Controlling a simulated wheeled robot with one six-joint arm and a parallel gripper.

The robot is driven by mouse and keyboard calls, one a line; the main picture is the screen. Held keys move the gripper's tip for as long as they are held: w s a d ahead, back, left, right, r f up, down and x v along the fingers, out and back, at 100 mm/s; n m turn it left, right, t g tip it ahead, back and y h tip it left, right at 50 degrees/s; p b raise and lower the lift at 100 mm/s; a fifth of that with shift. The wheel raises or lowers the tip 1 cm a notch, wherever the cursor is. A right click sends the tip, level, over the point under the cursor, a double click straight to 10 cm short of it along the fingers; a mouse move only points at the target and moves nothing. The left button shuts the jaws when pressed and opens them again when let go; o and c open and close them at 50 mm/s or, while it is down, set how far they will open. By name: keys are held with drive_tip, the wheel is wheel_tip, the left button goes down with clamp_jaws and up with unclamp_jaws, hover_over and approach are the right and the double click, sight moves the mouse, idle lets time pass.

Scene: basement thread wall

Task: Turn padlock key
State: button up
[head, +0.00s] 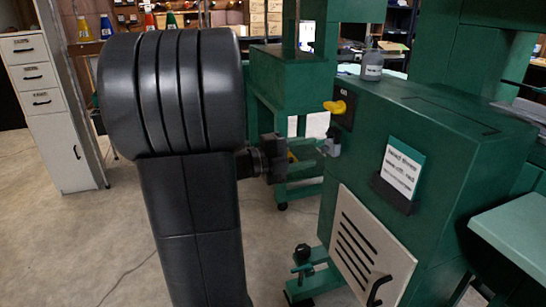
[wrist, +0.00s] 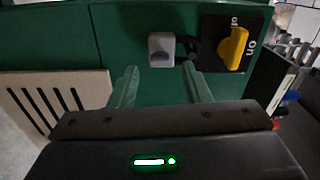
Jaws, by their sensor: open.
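A grey padlock (wrist: 161,50) sits against the green machine cabinet (wrist: 135,30) in the wrist view, its dark shackle side towards the yellow switch (wrist: 235,47). In the head view the padlock (head: 333,143) shows just below the yellow switch (head: 337,107). I cannot make out a separate key. My gripper (wrist: 159,70) is open and empty, its two pale green fingers pointing at the padlock, one towards each side. Whether the fingertips reach around the padlock or stop short of it is hard to tell. In the head view my gripper (head: 318,148) is small and partly hidden.
A slotted beige panel (head: 364,240) with a dark handle is below the switch on the cabinet. A sign (head: 402,168) and a grey bottle (head: 372,66) are on the cabinet. White drawers (head: 38,80) stand at the left.

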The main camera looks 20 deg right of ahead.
sight(322, 150)
drive_tip(key=a+p, duration=0.1)
drive_tip(key=a, duration=0.9)
drive_tip(key=shift+s+a+p, duration=0.3)
drive_tip(key=shift+s+a, duration=0.05)
drive_tip(key=shift+s, duration=0.1)
drive_tip(key=shift+d, duration=0.1)
drive_tip(key=d, duration=0.4)
drive_tip(key=d+b, duration=0.1)
drive_tip(key=d, duration=0.4)
drive_tip(key=w+d+b, duration=0.1)
drive_tip(key=d, duration=0.3)
drive_tip(key=shift+d, duration=0.35)
